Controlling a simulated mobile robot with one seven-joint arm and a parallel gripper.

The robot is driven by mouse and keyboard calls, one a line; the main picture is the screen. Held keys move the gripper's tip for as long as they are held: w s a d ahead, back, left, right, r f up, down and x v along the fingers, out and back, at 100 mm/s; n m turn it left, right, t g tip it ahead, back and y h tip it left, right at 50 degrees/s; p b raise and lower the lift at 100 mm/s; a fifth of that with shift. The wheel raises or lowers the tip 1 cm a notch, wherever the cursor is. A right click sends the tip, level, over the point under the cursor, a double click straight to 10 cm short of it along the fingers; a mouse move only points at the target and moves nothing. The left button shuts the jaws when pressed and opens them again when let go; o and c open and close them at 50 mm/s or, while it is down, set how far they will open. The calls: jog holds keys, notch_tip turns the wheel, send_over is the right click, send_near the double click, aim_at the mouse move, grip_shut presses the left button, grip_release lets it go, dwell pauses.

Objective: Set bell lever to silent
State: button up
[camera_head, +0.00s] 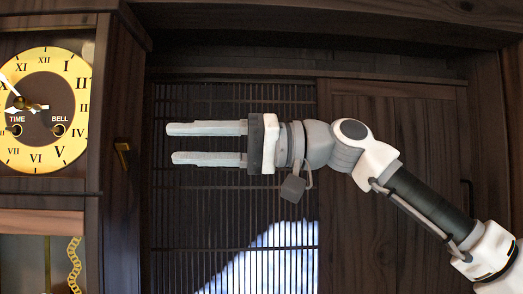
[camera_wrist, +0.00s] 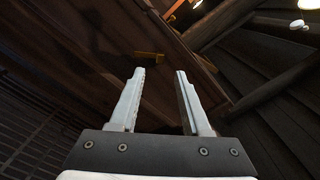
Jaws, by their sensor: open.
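A tall dark wooden clock (camera_head: 120,215) stands at the left in the head view, with a yellow dial (camera_head: 62,147). A small brass lever (camera_head: 122,154) sticks out of the clock's right side wall. It also shows in the wrist view (camera_wrist: 149,57), beyond the fingertips. My gripper (camera_head: 170,143) is open and empty. It points left toward the side wall, at about the lever's height in the head view. The fingertips (camera_wrist: 160,72) appear apart from the lever. No lever markings are readable.
The dial has TIME (camera_head: 16,130) and BELL (camera_head: 59,130) winding holes. A gold chain (camera_head: 74,262) hangs in the lower case. Behind my arm are a slatted screen (camera_head: 215,210) and wooden panels (camera_head: 360,240). Open space lies between the fingertips and the clock's side.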

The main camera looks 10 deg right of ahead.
jog(key=d, duration=1)
jog(key=shift+s+d+b, duration=0.3)
jog(key=shift+s+b, duration=0.1)
jog(key=shift+s, duration=0.05)
jog(key=s+a+f+m+t+h, duration=0.2)
jog(key=s+f+t+h, duration=0.4)
jog(key=s+f+h, duration=0.5)
jog(key=d+f+m+g+h, duration=0.1)
jog(key=d+f+m+h, duration=0.1)
jog(key=f, duration=1.3)
jog(key=s+d+f+m+g+h, duration=0.1)
jog(key=d+f+m+h, duration=0.2)
jog(key=f, duration=1.3)
jog(key=d+h, duration=0.2)
jog(key=d, duration=0.1)
jog(key=shift+a, duration=0.1)
